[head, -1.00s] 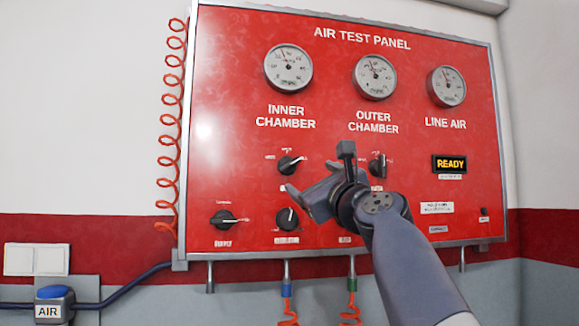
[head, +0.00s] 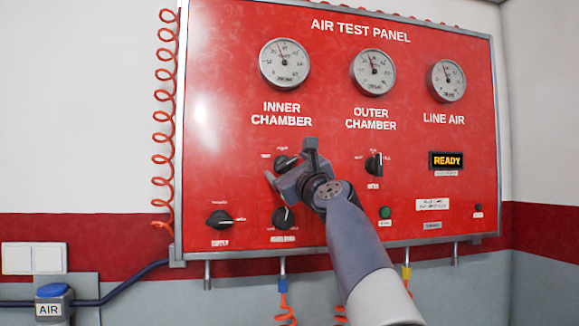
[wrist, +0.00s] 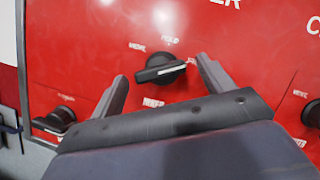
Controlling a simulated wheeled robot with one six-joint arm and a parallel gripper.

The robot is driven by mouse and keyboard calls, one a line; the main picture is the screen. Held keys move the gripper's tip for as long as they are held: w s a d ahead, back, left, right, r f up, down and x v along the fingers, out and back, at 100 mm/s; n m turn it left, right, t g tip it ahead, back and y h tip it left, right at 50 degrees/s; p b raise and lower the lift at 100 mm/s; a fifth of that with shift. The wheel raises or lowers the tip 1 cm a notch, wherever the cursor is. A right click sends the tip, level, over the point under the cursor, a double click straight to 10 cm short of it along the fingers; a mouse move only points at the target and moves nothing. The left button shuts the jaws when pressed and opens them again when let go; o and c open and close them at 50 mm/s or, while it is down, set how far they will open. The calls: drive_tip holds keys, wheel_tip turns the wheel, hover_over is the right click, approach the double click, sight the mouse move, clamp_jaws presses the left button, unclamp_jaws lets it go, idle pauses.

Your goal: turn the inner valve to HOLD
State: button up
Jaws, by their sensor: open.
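The inner valve (head: 285,161) is a black round knob with a white pointer line, on the red panel below the INNER CHAMBER gauge. In the wrist view the inner valve (wrist: 160,70) has its pointer aimed right and slightly up. A small label above it looks like HOLD, another sits at its left, and INNER shows below. My gripper (head: 290,164) is open at the knob, one finger at its lower left and one at its right. In the wrist view my gripper (wrist: 161,70) has the knob between and beyond its fingertips; no contact is clear.
The outer valve knob (head: 374,164) is to the right, a green button (head: 385,212) below it. The supply knob (head: 219,220) and another knob (head: 283,217) sit lower. READY shows on the display (head: 446,160). Hoses hang below the panel (head: 330,70) and at its left.

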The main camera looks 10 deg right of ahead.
drive_tip(key=shift+c, duration=0.3)
drive_tip(key=c, duration=0.9)
drive_tip(key=shift+n, duration=0.3)
drive_tip(key=n+p, duration=0.1)
drive_tip(key=n, duration=0.1)
drive_tip(key=n+g+y, duration=0.1)
drive_tip(key=n, duration=0.1)
drive_tip(key=n+g+y+p, duration=0.1)
drive_tip(key=n, duration=0.1)
drive_tip(key=shift+d+r+n+p, duration=0.2)
drive_tip(key=shift+r+n+p, duration=0.1)
drive_tip(key=shift+n, duration=0.1)
drive_tip(key=n+g, duration=0.1)
drive_tip(key=n, duration=0.2)
drive_tip(key=n+g, duration=0.1)
drive_tip(key=n, duration=0.2)
drive_tip(key=shift+g+y+p, duration=0.3)
drive_tip(key=shift+p, duration=0.05)
